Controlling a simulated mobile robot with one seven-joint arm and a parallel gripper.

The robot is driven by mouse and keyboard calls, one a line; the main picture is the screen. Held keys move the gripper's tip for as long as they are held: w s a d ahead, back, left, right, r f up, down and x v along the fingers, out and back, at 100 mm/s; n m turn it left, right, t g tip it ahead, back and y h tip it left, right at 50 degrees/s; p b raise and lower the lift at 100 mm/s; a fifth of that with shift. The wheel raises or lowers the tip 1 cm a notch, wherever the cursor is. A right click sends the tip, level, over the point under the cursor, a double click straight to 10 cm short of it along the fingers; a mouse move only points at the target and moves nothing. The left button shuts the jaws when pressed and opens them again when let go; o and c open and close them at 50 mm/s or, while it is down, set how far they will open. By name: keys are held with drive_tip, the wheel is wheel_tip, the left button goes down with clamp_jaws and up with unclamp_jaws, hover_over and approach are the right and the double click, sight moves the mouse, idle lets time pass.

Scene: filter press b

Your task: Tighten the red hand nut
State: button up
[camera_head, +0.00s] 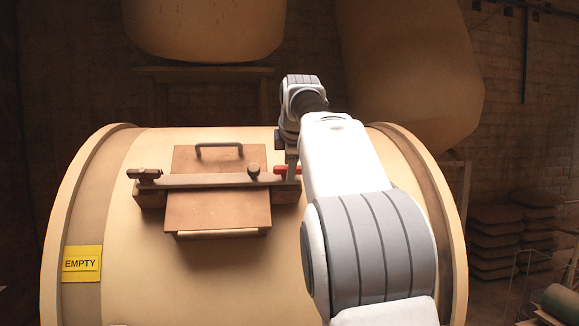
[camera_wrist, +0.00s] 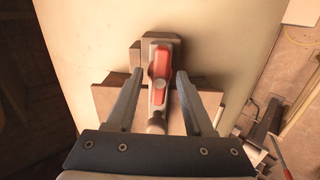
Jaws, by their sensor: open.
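The red hand nut (camera_wrist: 161,66) sits at the end of the clamp bar, between my gripper's fingers in the wrist view, with its long side running along the fingers. A gap shows on each side of it. In the head view only part of the red hand nut (camera_head: 287,170) shows beside my gripper (camera_head: 291,165), at the bar's right end. My gripper (camera_wrist: 158,78) is open and holds nothing. The clamp bar (camera_head: 205,181) lies across the hatch cover (camera_head: 205,212) on the cream drum. My arm hides the area right of the nut.
The hatch cover has a dark handle (camera_head: 219,146) at its top. A round knob (camera_head: 253,170) stands on the bar left of the nut. A yellow EMPTY sign (camera_head: 81,263) is on the drum's left. Stacked sacks (camera_head: 495,240) lie at the right.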

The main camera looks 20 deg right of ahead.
clamp_jaws()
